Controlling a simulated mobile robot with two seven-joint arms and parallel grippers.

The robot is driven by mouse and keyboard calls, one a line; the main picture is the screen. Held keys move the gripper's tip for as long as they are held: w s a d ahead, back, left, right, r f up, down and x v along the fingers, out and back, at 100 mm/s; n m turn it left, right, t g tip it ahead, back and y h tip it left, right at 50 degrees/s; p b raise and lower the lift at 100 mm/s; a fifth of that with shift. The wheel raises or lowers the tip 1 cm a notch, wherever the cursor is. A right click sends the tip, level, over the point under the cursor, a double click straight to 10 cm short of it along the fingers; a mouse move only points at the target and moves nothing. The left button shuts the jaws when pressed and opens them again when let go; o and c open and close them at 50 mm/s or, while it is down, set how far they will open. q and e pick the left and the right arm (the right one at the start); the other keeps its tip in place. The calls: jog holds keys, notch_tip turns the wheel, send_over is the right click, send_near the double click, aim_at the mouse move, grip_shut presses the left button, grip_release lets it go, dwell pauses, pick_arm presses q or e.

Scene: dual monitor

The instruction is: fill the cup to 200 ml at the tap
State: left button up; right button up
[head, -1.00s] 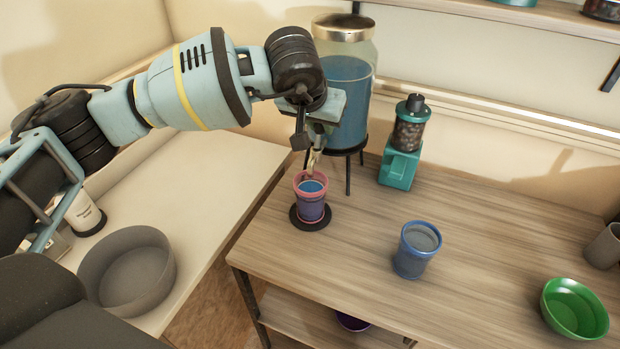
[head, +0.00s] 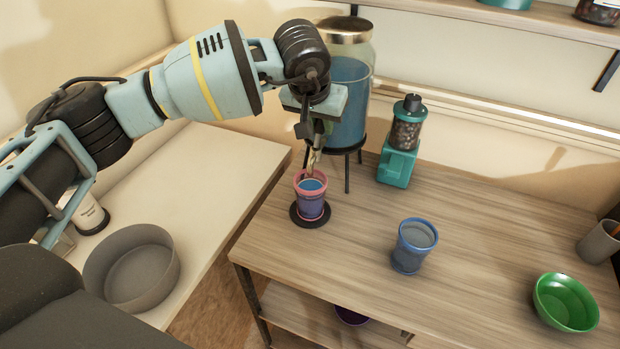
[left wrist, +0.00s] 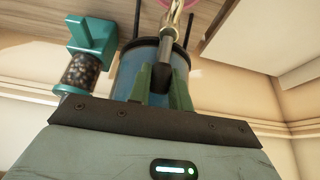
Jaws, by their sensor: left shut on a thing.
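The pink-rimmed purple cup (head: 311,206) stands upright on a black round coaster (head: 297,221) under the brass tap (head: 313,160), with blue liquid inside. The tap belongs to a glass dispenser (head: 352,75) of blue liquid on a black stand. My left gripper (head: 318,132) is at the tap, above the cup. In the left wrist view my left gripper's green fingers (left wrist: 163,88) are shut on the dark tap handle (left wrist: 166,58), with the brass tap (left wrist: 173,18) beyond it. Any marks on the cup are too small to read. My right gripper is not in view.
A blue cup (head: 411,257) stands to the right on the wooden table (head: 480,235). A teal grinder (head: 398,165) stands behind it, and a green bowl (head: 552,308) and a grey cup (head: 597,242) are at the right. A grey bowl (head: 110,290) sits on the pale counter at left.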

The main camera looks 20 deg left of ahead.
pick_arm(q)
jog(key=shift+w+g, duration=0.15)
jog(key=shift+g, duration=0.15)
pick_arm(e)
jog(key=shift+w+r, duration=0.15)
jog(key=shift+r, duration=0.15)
